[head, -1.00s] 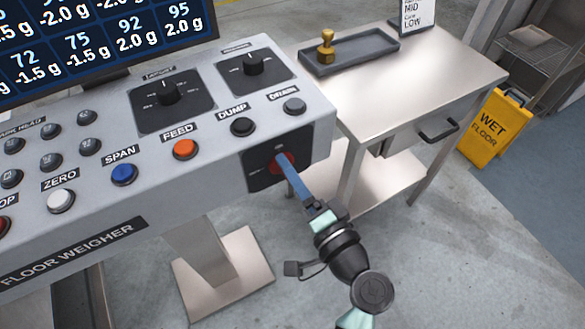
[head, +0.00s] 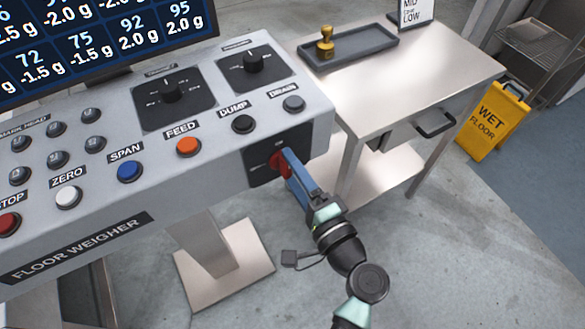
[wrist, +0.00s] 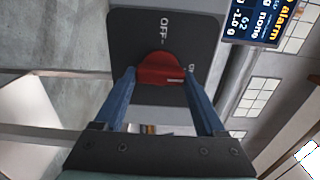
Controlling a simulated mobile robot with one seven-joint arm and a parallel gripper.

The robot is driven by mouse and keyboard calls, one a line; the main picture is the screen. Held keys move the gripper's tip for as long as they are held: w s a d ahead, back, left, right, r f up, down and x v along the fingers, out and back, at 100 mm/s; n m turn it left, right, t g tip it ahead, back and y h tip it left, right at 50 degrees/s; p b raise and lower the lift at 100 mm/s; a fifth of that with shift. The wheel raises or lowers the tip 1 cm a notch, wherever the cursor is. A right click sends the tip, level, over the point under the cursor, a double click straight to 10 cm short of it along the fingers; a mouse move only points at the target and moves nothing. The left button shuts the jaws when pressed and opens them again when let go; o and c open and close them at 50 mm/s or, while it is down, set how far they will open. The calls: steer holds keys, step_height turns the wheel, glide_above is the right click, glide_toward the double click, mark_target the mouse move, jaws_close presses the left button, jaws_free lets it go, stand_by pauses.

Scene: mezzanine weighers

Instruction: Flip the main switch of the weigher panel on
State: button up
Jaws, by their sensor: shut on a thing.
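The main switch is a red rotary knob (head: 279,165) on a black plate (head: 262,177) on the front face of the weigher panel (head: 215,190). In the wrist view the red knob (wrist: 160,70) sits between the two blue fingers of my gripper (wrist: 160,84). My gripper (head: 288,170) reaches the knob from the lower right in the head view and is shut on it. OFF is readable on the black plate (wrist: 130,40) in the wrist view. Another label is mostly hidden by the right finger. A small pale mark shows on the knob, but its exact setting is unclear.
Coloured push buttons, such as the orange FEED button (head: 188,146), and two black dials line the panel top. A steel table (head: 440,75) with a tray (head: 350,50) stands close on the right. A yellow wet-floor sign (head: 490,122) stands beyond it.

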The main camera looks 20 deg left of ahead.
steer(key=o, duration=1.3)
steer(key=b+v, duration=0.1)
steer(key=v, duration=1.2)
steer(key=shift+w, duration=0.1)
